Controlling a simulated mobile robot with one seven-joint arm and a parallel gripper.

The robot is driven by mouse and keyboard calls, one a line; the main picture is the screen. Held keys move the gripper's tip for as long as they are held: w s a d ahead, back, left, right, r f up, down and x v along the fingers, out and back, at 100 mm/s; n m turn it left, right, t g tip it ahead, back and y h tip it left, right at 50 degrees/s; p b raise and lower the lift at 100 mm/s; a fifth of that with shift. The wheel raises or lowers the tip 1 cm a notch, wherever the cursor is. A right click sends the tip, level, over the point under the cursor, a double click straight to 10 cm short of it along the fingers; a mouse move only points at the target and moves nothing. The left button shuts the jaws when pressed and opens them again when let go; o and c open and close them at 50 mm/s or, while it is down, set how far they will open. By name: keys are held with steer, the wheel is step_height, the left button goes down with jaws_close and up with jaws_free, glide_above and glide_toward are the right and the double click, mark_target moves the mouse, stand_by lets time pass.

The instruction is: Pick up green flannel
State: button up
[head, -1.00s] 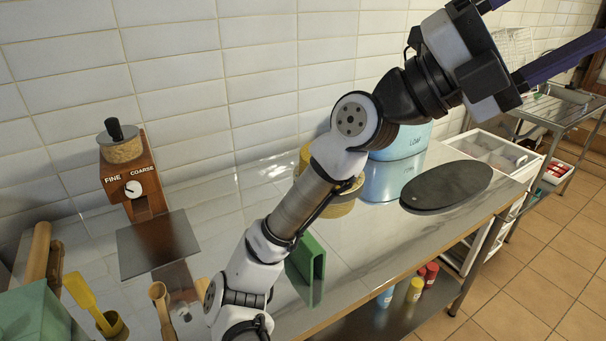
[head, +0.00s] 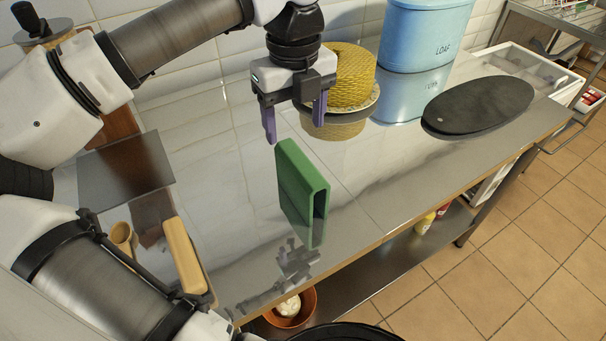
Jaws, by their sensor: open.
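The green flannel (head: 302,192) stands on its edge on the shiny worktop (head: 370,185), folded over with a dark gap at its right end. My gripper (head: 294,120) points down just above and behind its upper end. Its two purple fingers are apart with nothing between them. The fingertips look close to the flannel's top, but I cannot tell whether they touch it.
A yellow woven pot (head: 350,75) on a plate stands just right of my gripper. A blue loaf tin (head: 425,35) and a dark oval board (head: 478,104) stand farther right. A wooden block (head: 185,256) lies left of the flannel. Worktop right of the flannel is clear.

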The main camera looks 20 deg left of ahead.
mark_target(297, 162)
steer(key=shift+w+f, duration=0.1)
steer(key=shift+f, duration=0.45)
step_height(297, 162, down, 8)
steer(key=shift+r+p, duration=0.2)
steer(key=shift+p, duration=0.35)
steer(key=shift+w+d+f+p, duration=0.15)
steer(key=shift+f+p, duration=0.35)
steer(key=shift+f, duration=0.9)
steer(key=shift+w+d+f+p, duration=0.15)
steer(key=shift+f+p, duration=0.3)
steer(key=shift+f, duration=0.95)
steer(key=shift+s, duration=0.1)
